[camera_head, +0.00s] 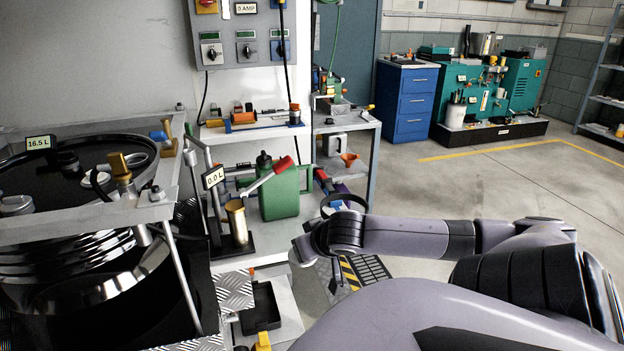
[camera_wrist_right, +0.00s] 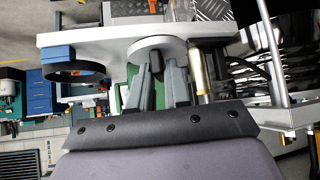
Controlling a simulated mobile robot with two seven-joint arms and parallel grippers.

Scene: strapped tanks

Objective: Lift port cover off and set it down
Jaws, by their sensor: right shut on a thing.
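In the right wrist view, my right gripper (camera_wrist_right: 157,68) is shut on the black knob of a round silver cover (camera_wrist_right: 160,46), which I take for the port cover. The cover shows in front of the white bench edge; I cannot tell whether it touches the bench. In the head view my right arm reaches in from the right, and its wrist (camera_head: 337,235) hides the fingers and most of what they hold. The black-topped tank (camera_head: 40,185), labelled 16.5 L, stands at the left, apart from my right gripper. My left gripper is not in view.
A black ring on a blue block (camera_wrist_right: 57,54) is at the bench edge. A black tray (camera_head: 262,308) lies nearer. Open floor (camera_head: 480,185) is at right.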

